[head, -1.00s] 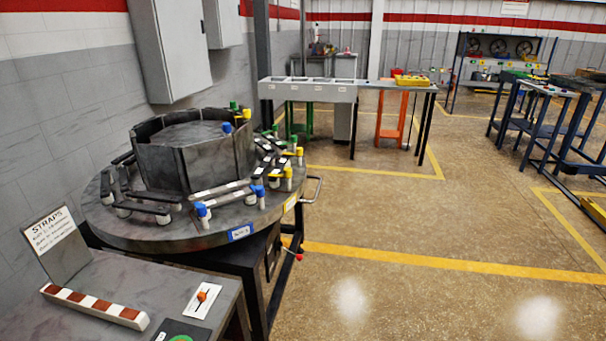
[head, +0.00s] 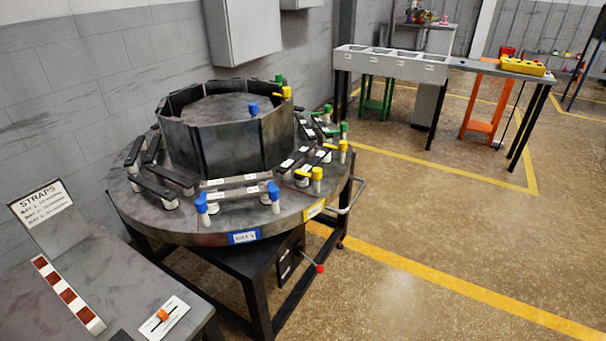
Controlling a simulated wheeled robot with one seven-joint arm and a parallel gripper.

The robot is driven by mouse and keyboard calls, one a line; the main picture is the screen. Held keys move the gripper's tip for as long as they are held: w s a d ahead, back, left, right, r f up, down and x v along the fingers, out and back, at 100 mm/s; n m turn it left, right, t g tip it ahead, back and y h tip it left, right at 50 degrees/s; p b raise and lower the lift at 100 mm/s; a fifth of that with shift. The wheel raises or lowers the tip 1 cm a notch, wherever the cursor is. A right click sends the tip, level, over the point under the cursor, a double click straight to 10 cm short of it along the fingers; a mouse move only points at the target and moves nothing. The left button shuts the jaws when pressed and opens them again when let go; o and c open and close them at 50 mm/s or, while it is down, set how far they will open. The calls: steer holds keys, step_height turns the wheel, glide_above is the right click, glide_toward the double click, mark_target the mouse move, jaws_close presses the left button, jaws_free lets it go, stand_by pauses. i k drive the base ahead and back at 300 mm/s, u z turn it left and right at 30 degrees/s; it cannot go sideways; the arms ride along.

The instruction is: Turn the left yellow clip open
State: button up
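The round dark table (head: 190,232) carries a ring of dark upright panels (head: 220,147). Several yellow-capped pieces show on it. At its right front, beside the yellow label (head: 314,209), a yellow clip (head: 317,174) stands upright on a white post. Another yellow clip (head: 342,146) stands further back to the right. A small yellow part (head: 302,174) lies just left of the front one; its shape is too small to tell. One more yellow piece (head: 287,93) is by the ring's back edge. My gripper is not in view.
Blue clips (head: 201,203) stand at the table's front, green ones (head: 344,128) at the right. A red-knobbed lever (head: 319,268) and a handle (head: 352,198) stick out right. A grey bench (head: 85,290) with a straps sign fills the lower left. Floor to the right is clear.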

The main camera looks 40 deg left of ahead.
mark_target(316, 175)
steer(key=u, duration=0.5)
steer(key=i, duration=1.1)
steer(key=u, duration=0.9)
steer(key=i, duration=0.75)
steer(key=u, duration=0.3)
